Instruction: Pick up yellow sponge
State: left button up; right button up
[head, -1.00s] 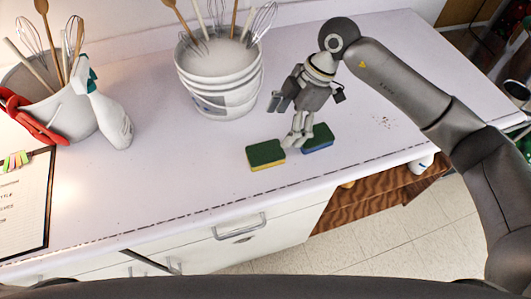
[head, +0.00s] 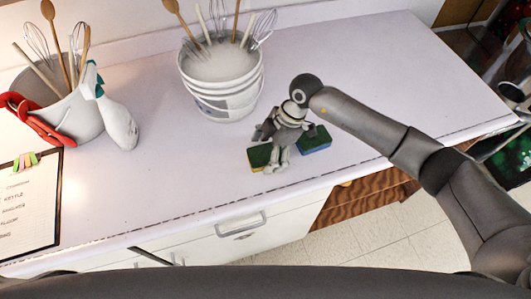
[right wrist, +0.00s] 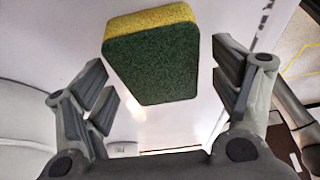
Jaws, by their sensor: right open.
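The yellow sponge (head: 259,155), with a green top, lies on the white counter near its front edge. My right gripper (head: 276,163) is open over it and hides its right part in the head view. In the right wrist view the sponge (right wrist: 153,62) shows its green face and a yellow side, between the spread fingers of the right gripper (right wrist: 168,98). Gaps show on both sides, and nothing is gripped. I cannot tell how high the fingertips are above the counter. My left gripper is not in view.
A blue sponge with a green top (head: 316,141) lies close to the right. A white bucket of utensils (head: 225,95) stands behind. A spray bottle (head: 118,122), another utensil bucket (head: 75,112) and a clipboard (head: 28,200) are at left. The counter's right side is clear.

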jog(key=shift+f, duration=0.3)
dwell(0.5)
jog(key=shift+c, duration=0.5)
jog(key=c, duration=0.7)
